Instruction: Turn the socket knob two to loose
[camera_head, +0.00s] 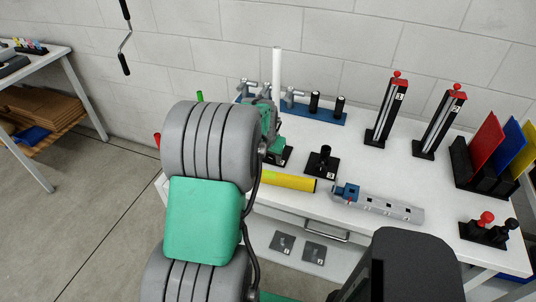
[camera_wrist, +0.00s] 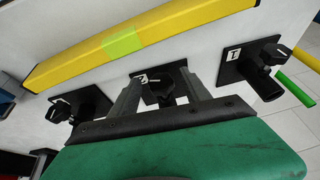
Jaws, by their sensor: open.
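The socket labelled 2 is a black plate (camera_wrist: 146,74) with a dark round knob (camera_wrist: 158,92), in the middle of the wrist view. My gripper (camera_wrist: 161,82) is open, with one finger on each side of this knob. I cannot tell whether the fingers touch it. The knob's lower part is hidden by my gripper's body, and its setting is not readable. In the head view my gripper (camera_head: 271,148) is low over the table behind my arm, which hides most of the socket there.
The socket labelled 1 (camera_wrist: 232,72) is to the right in the wrist view, and another black socket (camera_wrist: 77,103) is to the left. A yellow bar (camera_head: 288,182) lies close by. A blue rack (camera_head: 325,114), a grey rail (camera_head: 385,207) and two red-topped stands (camera_head: 385,110) occupy the white table (camera_head: 350,165).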

